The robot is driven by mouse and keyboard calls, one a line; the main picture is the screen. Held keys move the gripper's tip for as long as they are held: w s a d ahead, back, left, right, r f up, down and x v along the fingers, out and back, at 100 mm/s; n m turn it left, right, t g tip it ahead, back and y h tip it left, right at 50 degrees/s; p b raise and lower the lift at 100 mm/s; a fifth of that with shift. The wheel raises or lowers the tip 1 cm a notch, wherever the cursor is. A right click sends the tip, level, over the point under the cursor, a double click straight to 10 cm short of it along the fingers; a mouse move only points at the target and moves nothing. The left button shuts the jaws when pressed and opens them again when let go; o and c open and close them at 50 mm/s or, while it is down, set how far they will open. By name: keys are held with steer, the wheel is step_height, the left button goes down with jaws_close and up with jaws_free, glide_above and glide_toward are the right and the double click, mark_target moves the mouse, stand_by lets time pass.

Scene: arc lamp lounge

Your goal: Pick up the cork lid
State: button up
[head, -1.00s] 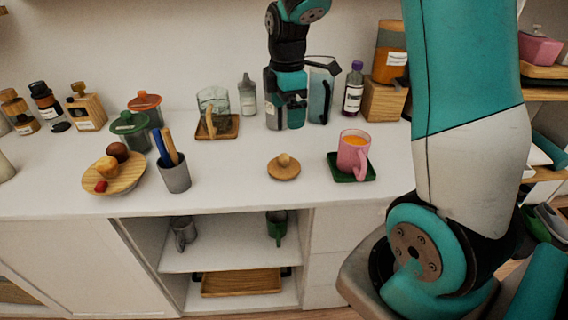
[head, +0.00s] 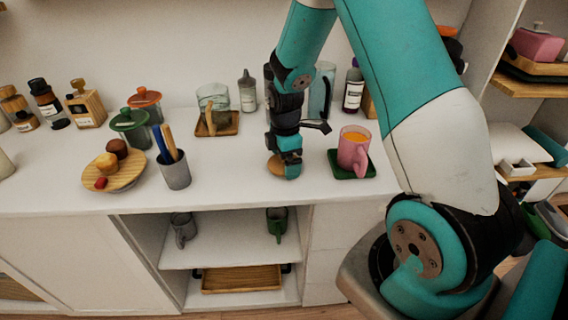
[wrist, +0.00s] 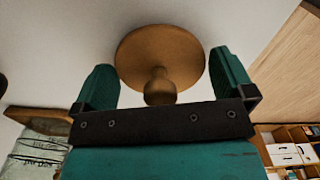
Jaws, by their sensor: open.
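The cork lid (wrist: 150,48) is a round tan disc with a knob on top, lying on the white counter. In the head view the lid (head: 275,168) is mostly hidden behind my gripper (head: 286,170), which hangs pointing down just above it. In the wrist view my gripper (wrist: 162,82) is open, with one teal finger on each side of the lid's knob. Its jaws hold nothing. I cannot tell whether the fingertips touch the lid.
A pink mug (head: 353,152) on a green coaster (head: 338,165) stands close to the right. A grey holder with utensils (head: 174,172) and a wooden plate of food (head: 125,180) are to the left. A glass jug on a wooden coaster (head: 229,129) stands behind. Counter in front is bare.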

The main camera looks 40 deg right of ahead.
steer(key=shift+f, duration=0.3)
steer(key=c, duration=0.6)
steer(key=shift+r, duration=0.15)
